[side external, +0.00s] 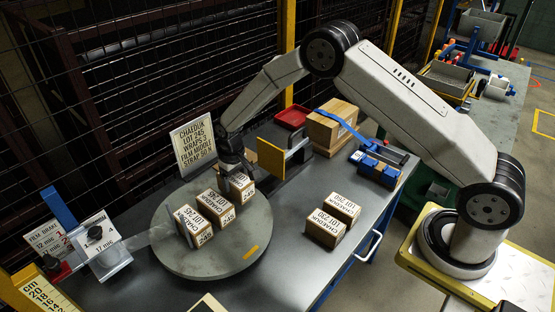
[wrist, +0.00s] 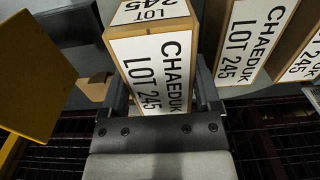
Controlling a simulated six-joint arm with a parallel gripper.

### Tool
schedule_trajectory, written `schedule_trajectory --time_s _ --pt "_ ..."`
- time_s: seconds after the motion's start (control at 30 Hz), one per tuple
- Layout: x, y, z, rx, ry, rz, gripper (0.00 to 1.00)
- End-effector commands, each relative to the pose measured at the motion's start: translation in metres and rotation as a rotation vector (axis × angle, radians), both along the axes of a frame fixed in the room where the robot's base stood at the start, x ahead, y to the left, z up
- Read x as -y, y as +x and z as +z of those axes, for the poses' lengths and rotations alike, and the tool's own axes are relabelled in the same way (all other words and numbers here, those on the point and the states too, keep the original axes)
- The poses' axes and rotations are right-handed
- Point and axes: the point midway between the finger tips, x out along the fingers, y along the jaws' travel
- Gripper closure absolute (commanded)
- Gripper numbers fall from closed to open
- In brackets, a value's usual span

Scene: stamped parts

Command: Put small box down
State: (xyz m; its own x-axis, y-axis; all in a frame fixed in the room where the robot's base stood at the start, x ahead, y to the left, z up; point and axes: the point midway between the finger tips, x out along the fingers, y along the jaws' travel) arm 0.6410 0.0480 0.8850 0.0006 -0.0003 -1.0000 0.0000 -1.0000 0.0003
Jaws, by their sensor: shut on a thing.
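My gripper (side external: 234,164) is shut on a small box (side external: 241,187) with a white label, at the back right of the round grey turntable (side external: 219,261). In the wrist view the held small box (wrist: 152,72) sits between the two dark fingers and its label reads CHAEDUK LOT 245. Two similar boxes stand in a row to its left on the turntable, the middle box (side external: 214,208) and the left box (side external: 192,226). I cannot tell whether the held box touches the turntable's surface.
Two more labelled boxes (side external: 332,220) stand on the table to the right of the turntable. A larger strapped carton (side external: 332,127) and a red tray (side external: 292,117) stand further back.

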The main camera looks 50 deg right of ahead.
Motion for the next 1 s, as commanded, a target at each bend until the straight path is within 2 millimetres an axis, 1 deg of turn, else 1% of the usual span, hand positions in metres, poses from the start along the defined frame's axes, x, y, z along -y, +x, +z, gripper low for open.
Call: schedule_trajectory --time_s 0.1,0.23,0.73,0.77,0.8,1.0 --pt "0.000 0.000 -0.015 -0.001 0.000 0.000 1.00" --pt "0.000 0.000 -0.026 0.001 0.000 0.000 1.00" --pt "0.000 0.000 -0.032 0.001 0.000 0.000 1.00" --pt "0.000 -0.001 -0.032 0.000 -0.001 0.000 0.10" --pt "0.000 -0.001 -0.032 0.000 -0.001 0.000 0.00" --pt "0.000 -0.001 -0.032 0.000 -0.001 0.000 0.00"
